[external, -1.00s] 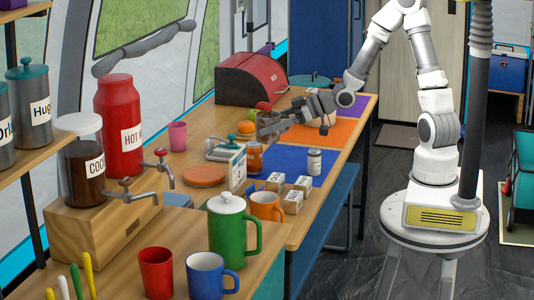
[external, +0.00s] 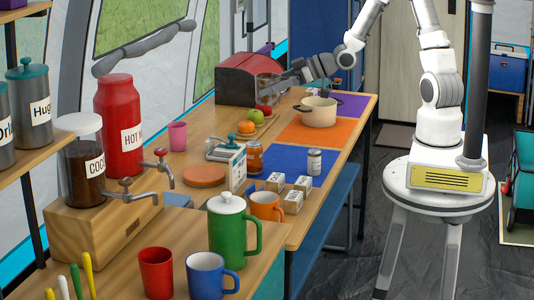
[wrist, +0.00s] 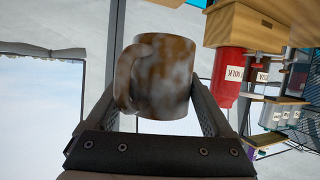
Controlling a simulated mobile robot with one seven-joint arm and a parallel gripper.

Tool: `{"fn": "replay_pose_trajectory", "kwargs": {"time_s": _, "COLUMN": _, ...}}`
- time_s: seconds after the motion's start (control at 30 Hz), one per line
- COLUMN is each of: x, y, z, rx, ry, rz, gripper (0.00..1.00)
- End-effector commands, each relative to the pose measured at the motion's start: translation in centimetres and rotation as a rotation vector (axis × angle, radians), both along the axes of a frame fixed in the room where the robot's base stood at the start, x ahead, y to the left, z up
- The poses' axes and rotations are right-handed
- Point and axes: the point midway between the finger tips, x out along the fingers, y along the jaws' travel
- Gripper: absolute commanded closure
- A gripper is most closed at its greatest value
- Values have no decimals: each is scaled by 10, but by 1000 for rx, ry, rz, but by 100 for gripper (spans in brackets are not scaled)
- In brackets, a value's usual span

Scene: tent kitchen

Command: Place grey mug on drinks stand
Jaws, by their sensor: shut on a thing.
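My gripper (external: 272,86) is at the far end of the counter, in front of the red bread box (external: 236,80). In the wrist view, its two fingers are shut on a mottled grey-brown mug (wrist: 163,78), with the handle on the left. The mug is hard to make out in the external view. The drinks stand (external: 105,230) is a wooden block with two taps at the near left. It carries a red hot-drink container (external: 118,110) and a cocoa jar (external: 83,170), well away from my gripper.
A cream pot (external: 319,113) stands on the orange mat (external: 318,134). Fruit (external: 256,117), jars (external: 314,162) and small boxes (external: 292,202) sit along the counter. A green jug (external: 232,240), an orange mug (external: 265,206), a red cup (external: 156,272) and a blue mug (external: 205,276) stand near the stand.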

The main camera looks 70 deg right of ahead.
Motion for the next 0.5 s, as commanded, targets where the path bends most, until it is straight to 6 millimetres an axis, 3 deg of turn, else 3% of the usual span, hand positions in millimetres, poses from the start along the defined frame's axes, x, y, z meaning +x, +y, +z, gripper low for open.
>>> {"fn": "replay_pose_trajectory", "kwargs": {"time_s": 0.17, "x": 0, "y": -27, "z": -17, "rx": 0, "ry": 0, "rz": -52, "gripper": 72}}
{"fn": "replay_pose_trajectory", "kwargs": {"time_s": 0.27, "x": -3, "y": -65, "z": -37, "rx": 1, "ry": -1, "rz": -121, "gripper": 72}}
{"fn": "replay_pose_trajectory", "kwargs": {"time_s": 0.5, "x": -32, "y": -180, "z": -92, "rx": 2, "ry": -2, "rz": -336, "gripper": 72}}
